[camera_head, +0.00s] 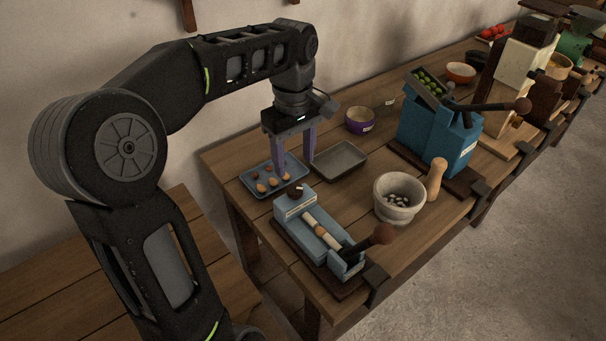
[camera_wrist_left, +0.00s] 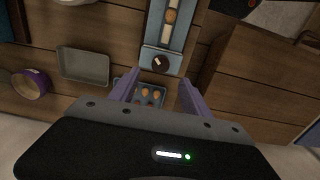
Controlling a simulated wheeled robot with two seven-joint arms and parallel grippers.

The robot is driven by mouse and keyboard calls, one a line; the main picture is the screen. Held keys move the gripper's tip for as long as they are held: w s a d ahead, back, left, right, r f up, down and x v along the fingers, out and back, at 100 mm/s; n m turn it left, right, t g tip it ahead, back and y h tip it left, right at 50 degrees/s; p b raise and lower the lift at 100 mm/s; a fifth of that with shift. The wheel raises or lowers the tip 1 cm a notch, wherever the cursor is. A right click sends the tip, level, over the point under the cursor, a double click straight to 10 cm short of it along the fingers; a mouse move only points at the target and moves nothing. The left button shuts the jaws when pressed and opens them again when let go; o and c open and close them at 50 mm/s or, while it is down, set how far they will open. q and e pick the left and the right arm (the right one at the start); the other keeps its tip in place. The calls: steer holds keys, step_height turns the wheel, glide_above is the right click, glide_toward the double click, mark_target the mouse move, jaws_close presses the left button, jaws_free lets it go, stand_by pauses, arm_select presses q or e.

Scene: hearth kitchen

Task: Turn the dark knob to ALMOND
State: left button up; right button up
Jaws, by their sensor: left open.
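The dark knob (camera_head: 295,191) sits on the raised end block of a light blue lever device (camera_head: 287,214), just below my left gripper in the head view. It also shows in the left wrist view (camera_wrist_left: 160,62), round, with a short white mark on its face. A pale label is on the block beside it; its lettering is too small to read. My left gripper (camera_head: 293,168) is open and empty, its purple fingers pointing down above the blue nut tray, apart from the knob. In the wrist view the knob shows just beyond the gap between the fingertips (camera_wrist_left: 160,78).
A blue tray of nuts (camera_head: 250,189) and an empty grey tray (camera_head: 339,145) lie behind the device. A mortar (camera_head: 385,211) stands to its right. The device's lever ends in a brown ball (camera_head: 382,234). A larger blue press (camera_head: 414,124) stands further right.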

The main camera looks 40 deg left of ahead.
mark_target(295, 188)
arm_select(q)
steer(key=shift+s, duration=0.1)
steer(key=shift+f, duration=3.95)
jaws_close()
